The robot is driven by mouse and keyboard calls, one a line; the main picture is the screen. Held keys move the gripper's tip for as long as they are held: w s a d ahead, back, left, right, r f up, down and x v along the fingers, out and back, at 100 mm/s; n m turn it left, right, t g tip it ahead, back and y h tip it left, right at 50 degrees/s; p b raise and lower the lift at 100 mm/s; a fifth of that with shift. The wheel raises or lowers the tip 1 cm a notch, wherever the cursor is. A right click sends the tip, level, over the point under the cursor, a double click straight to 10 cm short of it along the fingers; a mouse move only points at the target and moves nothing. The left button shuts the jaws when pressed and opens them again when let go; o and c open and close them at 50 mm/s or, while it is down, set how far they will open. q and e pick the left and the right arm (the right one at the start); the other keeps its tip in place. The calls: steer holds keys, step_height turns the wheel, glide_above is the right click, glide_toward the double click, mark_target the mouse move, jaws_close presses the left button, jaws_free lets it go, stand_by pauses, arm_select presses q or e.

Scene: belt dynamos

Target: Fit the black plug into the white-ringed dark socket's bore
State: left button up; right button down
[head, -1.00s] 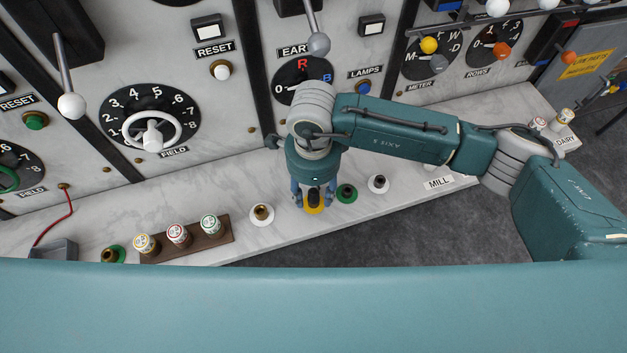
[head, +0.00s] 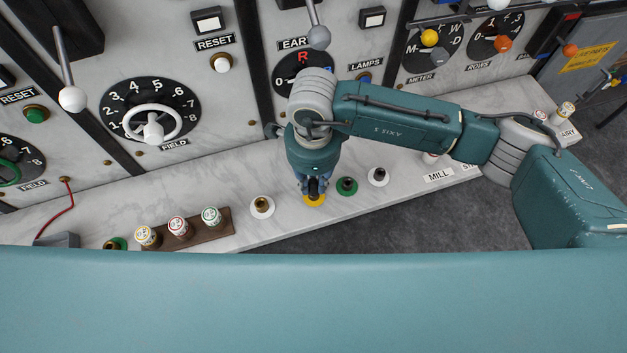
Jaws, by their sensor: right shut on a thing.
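My right gripper (head: 314,188) points down at the yellow-ringed socket (head: 315,201) on the pale ledge, its fingers closed on a black plug (head: 314,187). The plug stands upright at the yellow ring. I cannot tell whether it is still seated there, because the fingers and wrist hide much of it. The white-ringed dark socket (head: 378,176) is to the right on the same ledge, past a green-ringed dark socket (head: 347,186). Its bore looks uncovered. My left gripper is not in view.
A white-ringed brass socket (head: 262,206) is left of my gripper. A brown rack (head: 218,228) holds three labelled fuses further left. The marble panel with dials and levers rises behind the ledge (head: 410,192). A lever ball (head: 319,37) sticks out above my wrist.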

mark_target(313, 181)
steer(key=shift+r+p, duration=0.55)
steer(key=shift+r, duration=1.15)
